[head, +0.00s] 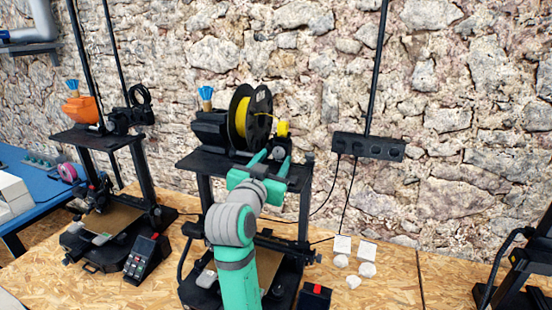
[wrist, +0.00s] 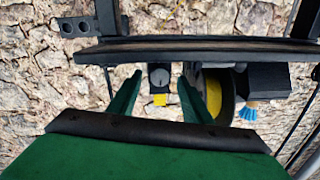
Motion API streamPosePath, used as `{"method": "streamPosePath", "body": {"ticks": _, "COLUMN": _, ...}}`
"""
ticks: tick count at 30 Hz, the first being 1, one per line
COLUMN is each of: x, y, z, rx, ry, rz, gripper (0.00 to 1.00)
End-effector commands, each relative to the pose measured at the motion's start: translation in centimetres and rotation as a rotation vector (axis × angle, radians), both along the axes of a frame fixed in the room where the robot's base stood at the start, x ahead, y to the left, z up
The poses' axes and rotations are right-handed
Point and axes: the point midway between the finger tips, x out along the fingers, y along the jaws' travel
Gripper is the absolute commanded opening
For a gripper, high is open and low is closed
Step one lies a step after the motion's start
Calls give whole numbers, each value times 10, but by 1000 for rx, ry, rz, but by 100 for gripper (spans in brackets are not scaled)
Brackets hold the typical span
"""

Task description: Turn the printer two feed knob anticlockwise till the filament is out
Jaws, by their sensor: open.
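The middle printer carries a spool of yellow filament (head: 241,117) on its top shelf (head: 294,176). A small dark feeder unit with a grey round knob (wrist: 160,77) stands beside the spool; a yellow piece (head: 283,129) shows at its top. In the wrist view, which looks upside down, the knob lies between my two green fingers, with the yellow piece (wrist: 160,99) just below it. My gripper (head: 268,158) is open at the shelf's front right, its fingers apart on either side of the knob. I cannot tell whether they touch it. Any filament end inside the feeder is hidden.
A black power strip (head: 368,147) hangs on the stone wall. Several white pieces (head: 342,244) lie on the wooden bench, right of the middle printer.

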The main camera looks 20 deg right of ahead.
Motion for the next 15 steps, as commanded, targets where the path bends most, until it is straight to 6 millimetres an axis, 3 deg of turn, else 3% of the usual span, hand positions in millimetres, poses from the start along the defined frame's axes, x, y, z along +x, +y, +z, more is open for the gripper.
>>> {"method": "streamPosePath", "body": {"ticks": 6, "x": 14, "y": -9, "z": 0, "rx": 0, "ry": 0, "rz": 1, "gripper": 45}}
{"method": "streamPosePath", "body": {"ticks": 15, "x": 16, "y": -8, "z": 0, "rx": 1, "ry": -1, "rz": 3, "gripper": 45}}
